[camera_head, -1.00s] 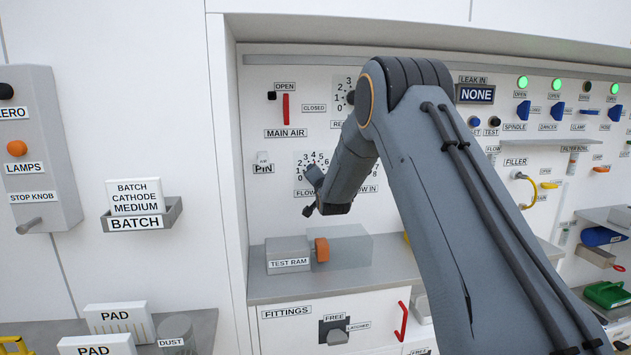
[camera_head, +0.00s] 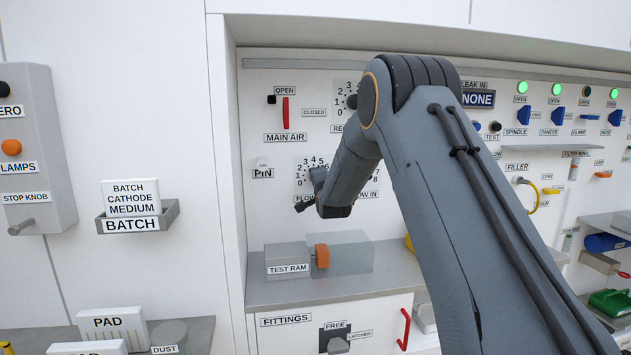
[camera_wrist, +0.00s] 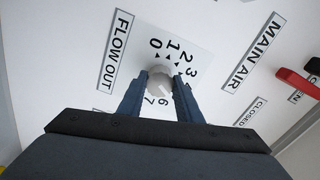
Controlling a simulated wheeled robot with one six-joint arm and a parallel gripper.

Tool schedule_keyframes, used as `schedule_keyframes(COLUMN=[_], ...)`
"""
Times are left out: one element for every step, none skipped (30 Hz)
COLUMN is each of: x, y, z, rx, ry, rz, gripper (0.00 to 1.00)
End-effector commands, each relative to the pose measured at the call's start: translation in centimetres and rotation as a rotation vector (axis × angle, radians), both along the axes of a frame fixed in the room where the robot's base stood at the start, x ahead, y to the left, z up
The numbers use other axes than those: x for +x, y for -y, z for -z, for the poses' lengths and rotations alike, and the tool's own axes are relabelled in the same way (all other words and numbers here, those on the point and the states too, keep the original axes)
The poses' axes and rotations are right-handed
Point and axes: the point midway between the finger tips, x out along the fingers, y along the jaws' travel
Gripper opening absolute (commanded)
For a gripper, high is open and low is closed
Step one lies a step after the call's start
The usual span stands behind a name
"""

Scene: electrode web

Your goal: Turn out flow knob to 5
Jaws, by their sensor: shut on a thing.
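The flow out knob (camera_wrist: 160,80) is a light grey round knob on a white numbered dial in the wrist view. My gripper (camera_wrist: 160,88) is shut on it, one finger on each side. The digits 0, 1, 2, 3 show above the knob, and 6 and 7 show below it. The other digits and the knob's pointer cannot be made out there. The FLOW OUT label (camera_wrist: 116,50) is left of the dial. In the head view the dial (camera_head: 312,163) is partly hidden by my wrist, and the knob cannot be seen.
The red MAIN AIR handle (camera_head: 285,113) is above the dial; it also shows at the wrist view's right edge (camera_wrist: 299,82). The PIN holder (camera_head: 262,164) is just left of the dial. Below, the TEST RAM block (camera_head: 287,259) with its orange end stands on a grey shelf.

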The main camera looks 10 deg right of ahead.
Motion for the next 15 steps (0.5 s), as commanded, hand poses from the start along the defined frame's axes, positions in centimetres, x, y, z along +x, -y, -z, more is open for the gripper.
schedule_keyframes(x=[-0.03,-0.03,-0.03,-0.03,-0.03,-0.03,-0.03,-0.02,-0.02,-0.02,-0.02,-0.01,-0.01,-0.01,-0.01], y=[-0.15,-0.15,-0.15,-0.15,-0.15,-0.15,-0.15,-0.16,-0.14,-0.13,-0.12,-0.11,-0.09,-0.08,-0.06], z=[0.15,0.15,0.15,0.15,0.15,0.15,0.15,0.15,0.14,0.13,0.12,0.1,0.09,0.08,0.07], rx=[-0.001,-0.001,-0.001,-0.001,-0.001,-0.002,-0.002,-0.002,-0.002,-0.002,-0.002,-0.002,-0.002,-0.001,-0.001], ry=[-0.003,-0.003,-0.003,-0.003,-0.003,-0.003,-0.003,-0.003,-0.003,-0.002,-0.001,-0.001,-0.001,-0.001,-0.001], rz=[-0.002,-0.002,-0.002,-0.002,-0.002,-0.002,-0.002,-0.002,-0.002,-0.001,-0.002,-0.002,-0.002,-0.002,-0.001], gripper=[0.09,0.09,0.09,0.09,0.09,0.09,0.35,0.4,0.47,0.5,0.5,0.5,0.5,0.5,0.5])
